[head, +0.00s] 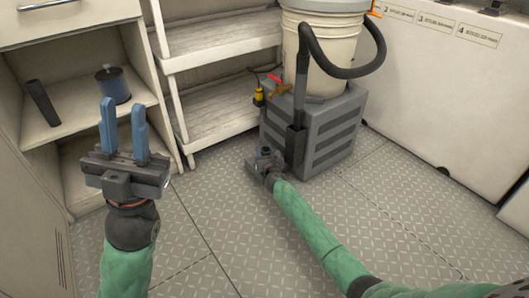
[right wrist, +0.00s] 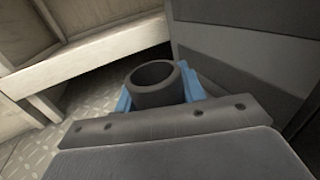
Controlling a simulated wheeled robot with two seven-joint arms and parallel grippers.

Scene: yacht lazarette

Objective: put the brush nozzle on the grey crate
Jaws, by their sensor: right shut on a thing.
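The grey crate (head: 337,125) stands on the floor with slotted sides and a large bucket on top. My right gripper (head: 265,156) is low in front of the crate's left side, just above the floor. In the right wrist view, its blue fingers (right wrist: 155,92) are shut on a dark, hollow round piece (right wrist: 153,84), which I take for the brush nozzle. Its open mouth shows; its lower part is hidden, so I see no bristles. My left gripper (head: 123,105) is open and empty, raised in front of the left shelf.
The cream bucket (head: 318,50) covers most of the crate top; a dark hose (head: 345,72) runs from it to a holder (head: 296,144) on the crate's side. The right floor is clear.

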